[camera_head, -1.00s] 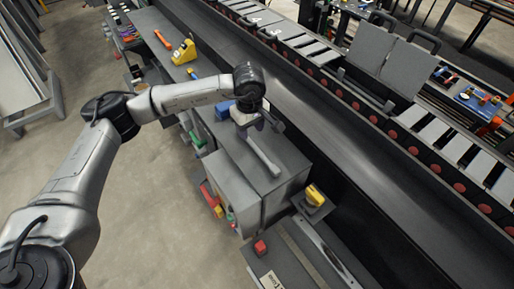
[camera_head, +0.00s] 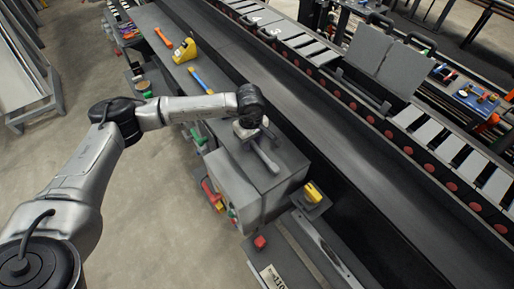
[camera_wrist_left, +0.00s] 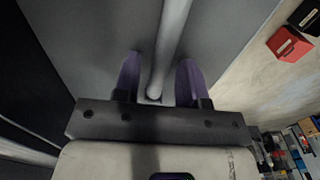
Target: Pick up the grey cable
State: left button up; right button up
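The grey cable (camera_head: 266,158) is a straight light-grey bar on top of the dark grey cabinet (camera_head: 284,178), below my left gripper in the head view. My left gripper (camera_head: 252,134) is low over the cabinet top, at the upper end of the cable. In the left wrist view its two purple fingers (camera_wrist_left: 160,72) are apart, one on each side of the cable (camera_wrist_left: 172,35), with a gap visible at least on the left. The wrist partly hides the cable's upper end in the head view. My right gripper is not in view.
A yellow device (camera_head: 184,50) and a hammer with a blue handle (camera_head: 202,82) lie on the bench to the upper left. A yellow-topped block (camera_head: 313,193) and a red button (camera_head: 260,242) are near the cabinet's lower right. A long conveyor (camera_head: 330,130) runs behind.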

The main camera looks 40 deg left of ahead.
pick_arm(q)
grip_shut()
jog(key=shift+r, duration=0.15)
